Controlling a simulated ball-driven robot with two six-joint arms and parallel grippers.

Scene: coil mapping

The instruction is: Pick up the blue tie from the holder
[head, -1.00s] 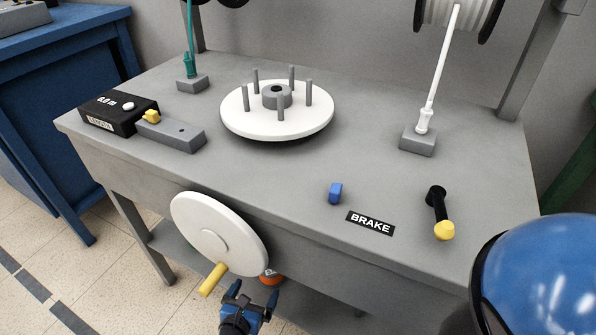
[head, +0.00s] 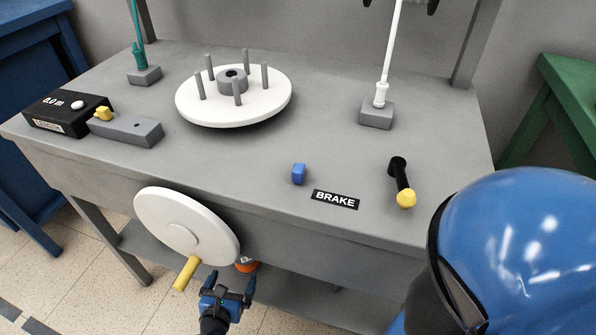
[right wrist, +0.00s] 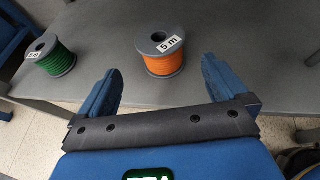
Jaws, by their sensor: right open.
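A small blue piece (head: 299,174), which looks like the blue tie, stands on the grey bench top left of the BRAKE label (head: 335,199). I cannot make out a separate holder around it. My right gripper (head: 231,281) is open and empty, below the bench's front edge and apart from the blue piece. The right wrist view shows its two blue fingers spread, with spools beyond them and no blue piece. My left gripper is not in view.
A white crank wheel (head: 184,224) with a yellow handle (head: 186,273) juts from the bench front beside my right gripper. An orange spool (right wrist: 163,56) and a green spool (right wrist: 52,57) stand on the lower shelf. A black lever (head: 400,176) with a yellow knob is right of the label.

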